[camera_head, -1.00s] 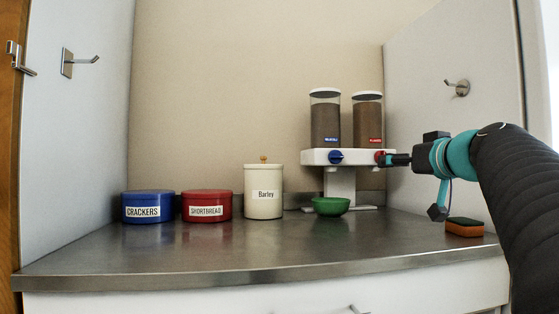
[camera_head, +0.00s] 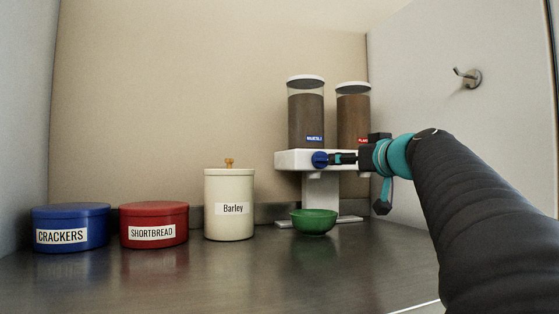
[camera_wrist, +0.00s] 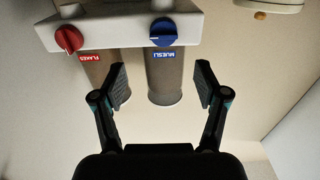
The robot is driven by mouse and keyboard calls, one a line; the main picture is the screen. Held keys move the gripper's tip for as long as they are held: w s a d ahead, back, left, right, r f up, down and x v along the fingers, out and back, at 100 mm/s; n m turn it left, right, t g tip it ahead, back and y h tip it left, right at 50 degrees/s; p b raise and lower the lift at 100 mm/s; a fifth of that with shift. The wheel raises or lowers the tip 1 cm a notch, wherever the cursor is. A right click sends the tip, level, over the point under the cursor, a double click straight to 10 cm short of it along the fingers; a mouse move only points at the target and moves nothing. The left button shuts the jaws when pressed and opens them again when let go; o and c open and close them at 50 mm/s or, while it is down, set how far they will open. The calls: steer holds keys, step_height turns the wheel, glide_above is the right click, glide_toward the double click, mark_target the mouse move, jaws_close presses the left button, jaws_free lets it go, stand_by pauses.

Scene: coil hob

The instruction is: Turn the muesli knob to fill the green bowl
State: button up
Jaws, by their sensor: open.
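The blue muesli knob (camera_head: 320,160) is on the front of the white dispenser base (camera_head: 290,157), under the container labelled MUESLI (camera_head: 306,120). It also shows in the wrist view (camera_wrist: 163,32), where the picture is upside down. The green bowl (camera_head: 314,222) stands upright on the counter below the muesli side; its inside is barely visible. My gripper (camera_head: 340,158) is open at the height of the knob, close to it in the head view. In the wrist view my gripper (camera_wrist: 160,80) has its fingers spread and empty, with the blue knob roughly centred ahead, not between the fingertips.
A red knob (camera_wrist: 69,39) sits beside the blue one, under the FLAKES container (camera_head: 353,105). The barley canister (camera_head: 229,205), red shortbread tin (camera_head: 154,225) and blue crackers tin (camera_head: 70,228) stand to the left. The front counter is clear.

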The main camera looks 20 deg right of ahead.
mark_target(325, 161)
steer(key=w+p, duration=0.1)
steer(key=w, duration=0.6)
steer(key=w+a+p, duration=0.1)
steer(key=w, duration=0.3)
steer(key=shift+p, duration=0.35)
steer(key=shift+d, duration=0.1)
steer(key=c, duration=1.2)
